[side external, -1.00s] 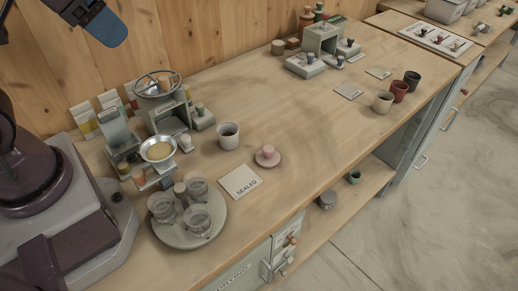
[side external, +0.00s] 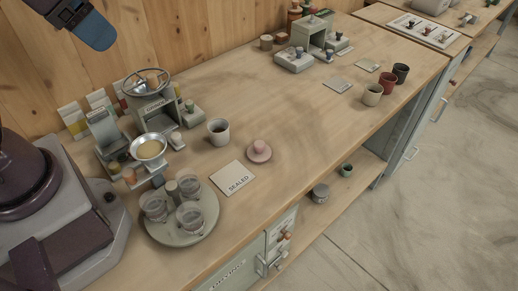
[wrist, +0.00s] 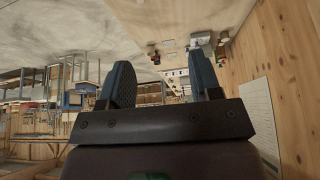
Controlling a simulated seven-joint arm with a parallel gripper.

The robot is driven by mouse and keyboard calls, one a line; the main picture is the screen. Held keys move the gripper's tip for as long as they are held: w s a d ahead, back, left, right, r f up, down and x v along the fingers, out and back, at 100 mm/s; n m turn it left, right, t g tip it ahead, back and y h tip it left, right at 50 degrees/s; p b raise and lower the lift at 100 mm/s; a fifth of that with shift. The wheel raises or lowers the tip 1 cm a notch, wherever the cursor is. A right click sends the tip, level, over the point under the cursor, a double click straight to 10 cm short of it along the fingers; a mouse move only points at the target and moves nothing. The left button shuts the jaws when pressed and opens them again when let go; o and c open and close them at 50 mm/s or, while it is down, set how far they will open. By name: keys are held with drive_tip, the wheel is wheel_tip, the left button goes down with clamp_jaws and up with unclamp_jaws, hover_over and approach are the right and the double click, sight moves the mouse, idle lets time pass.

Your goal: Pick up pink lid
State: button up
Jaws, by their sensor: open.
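The pink lid (side external: 259,151) lies flat on the wooden worktop, a round disc with a knob on top. It sits to the right of the "SEALED" card (side external: 232,178) and the white cup (side external: 218,132), apart from both. My gripper shows only in part at the top left of the side view, as blue fingers (side external: 90,28) high above the worktop and far from the lid. In the wrist view my gripper (wrist: 160,82) has its two blue fingers spread apart with nothing between them. The lid cannot be made out in the wrist view.
A round tray (side external: 170,235) with several glass jars stands at the front left. A wheel-topped device (side external: 155,108) and a metal bowl (side external: 148,147) stand behind it. Several cups (side external: 387,83) are at the right. The worktop around the lid's right side is clear.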

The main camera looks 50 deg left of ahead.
drive_tip(key=w+d+f+m+g+y, duration=0.2)
drive_tip(key=w+d+f+m+g, duration=0.5)
drive_tip(key=d+f, duration=0.4)
drive_tip(key=m+t+y, duration=0.5)
drive_tip(key=m+y, duration=0.5)
drive_tip(key=m, duration=0.2)
approach(260, 145)
drive_tip(key=s, duration=0.2)
drive_tip(key=s+f, duration=0.1)
drive_tip(key=s, duration=0.2)
drive_tip(key=shift+s+d+f, duration=0.1)
drive_tip(key=shift+s+f, duration=0.1)
drive_tip(key=shift+s, duration=0.05)
drive_tip(key=w, duration=0.1)
drive_tip(key=w+d+m+t, duration=0.1)
drive_tip(key=w+m, duration=0.1)
drive_tip(key=shift+d+r+t, duration=0.35)
drive_tip(key=shift+t, duration=0.05)
drive_tip(key=shift+w+r+m+y, duration=0.25)
drive_tip(key=shift+m+y, duration=0.15)
drive_tip(key=shift+m, duration=0.1)
drive_tip(key=shift+a+f, duration=0.1)
drive_tip(key=shift+a, duration=0.15)
drive_tip(key=x, duration=1.2)
drive_tip(key=shift+w+a+f, duration=0.1)
drive_tip(key=shift+w, duration=0.15)
drive_tip(key=c, duration=1)
